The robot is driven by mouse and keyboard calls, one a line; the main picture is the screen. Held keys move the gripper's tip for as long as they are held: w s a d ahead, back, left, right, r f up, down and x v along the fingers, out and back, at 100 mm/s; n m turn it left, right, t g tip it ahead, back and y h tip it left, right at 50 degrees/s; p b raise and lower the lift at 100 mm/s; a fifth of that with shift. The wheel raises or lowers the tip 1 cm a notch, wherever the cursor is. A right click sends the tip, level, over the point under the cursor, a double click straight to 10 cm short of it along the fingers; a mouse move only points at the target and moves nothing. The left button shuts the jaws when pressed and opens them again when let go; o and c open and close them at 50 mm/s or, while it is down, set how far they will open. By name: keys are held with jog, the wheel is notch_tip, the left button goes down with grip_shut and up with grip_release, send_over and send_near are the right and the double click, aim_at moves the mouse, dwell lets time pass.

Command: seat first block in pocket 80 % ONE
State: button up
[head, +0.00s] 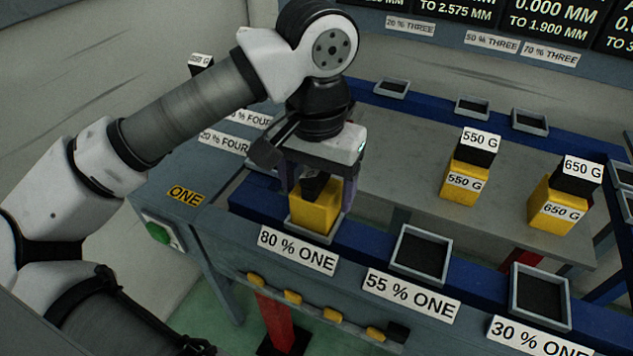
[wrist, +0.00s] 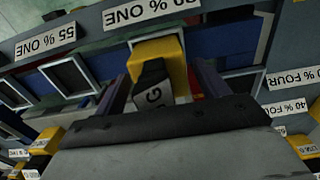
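A yellow block (head: 315,209) with a black upper part (head: 314,187) stands upright at the pocket labelled 80 % ONE (head: 298,250). Its lower end is inside the pocket's grey rim (head: 297,231). I cannot tell if it rests on the pocket floor. My gripper (head: 318,195) is above it, pointing down, one finger on each side. In the wrist view my gripper (wrist: 160,75) has the yellow block (wrist: 158,48) between its fingertips, close to both sides. Whether the fingers touch it is unclear. The block's weight label is mostly hidden.
Empty pockets labelled 55 % ONE (head: 421,252) and 30 % ONE (head: 540,295) lie to the right on the blue rail. The 550 G block (head: 465,168) and 650 G block (head: 562,205) stand on the grey deck behind. Several small empty pockets line the far rail.

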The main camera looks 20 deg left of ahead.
jog(key=shift+o, duration=0.3)
jog(key=shift+f, duration=0.1)
notch_tip(320, 180, up, 14)
jog(key=shift+f+p, duration=0.1)
jog(key=shift+p, duration=0.65)
jog(key=shift+s, duration=0.1)
